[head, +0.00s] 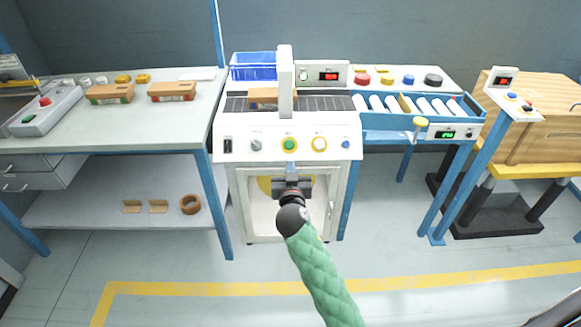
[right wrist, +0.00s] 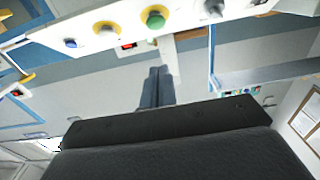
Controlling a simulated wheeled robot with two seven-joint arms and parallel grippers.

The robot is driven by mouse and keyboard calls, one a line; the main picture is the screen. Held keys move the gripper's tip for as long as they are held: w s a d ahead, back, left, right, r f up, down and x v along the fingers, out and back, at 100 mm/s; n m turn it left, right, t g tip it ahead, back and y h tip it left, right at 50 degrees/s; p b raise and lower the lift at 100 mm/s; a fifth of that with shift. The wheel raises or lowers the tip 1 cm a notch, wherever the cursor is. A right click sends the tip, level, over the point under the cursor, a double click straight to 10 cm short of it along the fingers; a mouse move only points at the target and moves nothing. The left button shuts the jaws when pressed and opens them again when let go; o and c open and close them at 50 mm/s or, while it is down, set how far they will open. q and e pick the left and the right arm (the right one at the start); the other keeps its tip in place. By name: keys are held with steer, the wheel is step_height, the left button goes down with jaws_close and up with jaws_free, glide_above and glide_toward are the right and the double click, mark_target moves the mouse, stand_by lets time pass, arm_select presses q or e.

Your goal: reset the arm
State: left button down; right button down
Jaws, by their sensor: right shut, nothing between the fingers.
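My right arm, in a green padded sleeve, reaches up from the bottom of the head view. Its right gripper (head: 290,170) is shut and empty, in front of the white machine's lower cabinet and just below the green button (head: 289,145) on its panel. In the right wrist view the closed fingers (right wrist: 157,85) point toward the panel, with the green button (right wrist: 153,19) beyond them. I cannot tell whether the fingertips touch the panel. My left gripper does not show.
A brown block (head: 268,96) lies on the machine's dark belt, by a white upright post (head: 286,80). A roller conveyor (head: 420,106) stands right of it, a workbench (head: 150,125) left. A wooden crate (head: 545,110) is far right. The floor in front is clear.

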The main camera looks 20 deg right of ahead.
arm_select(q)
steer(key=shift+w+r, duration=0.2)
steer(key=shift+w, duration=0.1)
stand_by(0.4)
